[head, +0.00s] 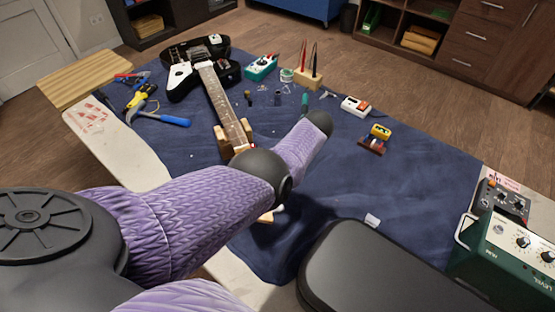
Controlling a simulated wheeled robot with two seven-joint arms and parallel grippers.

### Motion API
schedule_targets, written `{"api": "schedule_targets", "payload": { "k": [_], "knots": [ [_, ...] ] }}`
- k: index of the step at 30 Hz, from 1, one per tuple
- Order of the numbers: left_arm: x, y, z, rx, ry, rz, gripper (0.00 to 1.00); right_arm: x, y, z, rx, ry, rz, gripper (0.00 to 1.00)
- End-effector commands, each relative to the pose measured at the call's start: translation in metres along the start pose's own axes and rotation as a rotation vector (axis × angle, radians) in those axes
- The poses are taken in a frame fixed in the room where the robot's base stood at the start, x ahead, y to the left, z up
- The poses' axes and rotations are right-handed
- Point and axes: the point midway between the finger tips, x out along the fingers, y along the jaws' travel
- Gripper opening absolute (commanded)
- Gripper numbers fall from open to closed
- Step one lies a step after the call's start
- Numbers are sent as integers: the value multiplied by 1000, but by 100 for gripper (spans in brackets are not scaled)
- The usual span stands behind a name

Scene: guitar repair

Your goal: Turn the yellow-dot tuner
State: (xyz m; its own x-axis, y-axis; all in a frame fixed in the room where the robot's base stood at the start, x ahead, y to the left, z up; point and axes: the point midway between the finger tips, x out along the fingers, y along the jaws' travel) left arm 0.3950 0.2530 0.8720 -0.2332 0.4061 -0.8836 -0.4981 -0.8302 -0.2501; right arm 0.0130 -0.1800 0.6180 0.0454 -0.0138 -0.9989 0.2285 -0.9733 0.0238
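A black and white electric guitar (190,68) lies on the blue cloth, its body toward the back left. Its neck (226,112) runs toward me and rests on a wooden support (222,146). One of my purple-sleeved arms crosses the picture from the lower left and covers the headstock end. A small piece of light wood (268,216) shows just below the arm; I cannot tell what it belongs to. The yellow-dot tuner is not visible.
Pliers and a blue-handled hammer (170,120) lie at the left. A green amplifier (510,255) is at the lower right. The cloth (430,185) is clear right of centre.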

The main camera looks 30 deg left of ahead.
Motion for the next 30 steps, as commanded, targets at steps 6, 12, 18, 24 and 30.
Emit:
{"api": "schedule_targets", "payload": {
  "k": [6, 12, 18, 24, 30],
  "knots": [
    [0, -1, 0, 11, 1, 5, 0, 0, 0, 0, -1, 0, 0, 0],
    [0, -1, 0, 11, 1, 5, 0, 0, 0, 0, -2, 0, -1, 0],
    [0, 0, 0, 10, 1, 5, 34, 0, 0, 0, -3, 0, -1, 0],
    [0, 0, 0, 11, 0, 6, 44, 0, 0, 0, -3, 0, -1, 0],
    [0, 0, 0, 11, -1, 7, 44, 0, 0, 0, -3, -1, -1, 0]
  ]
}}
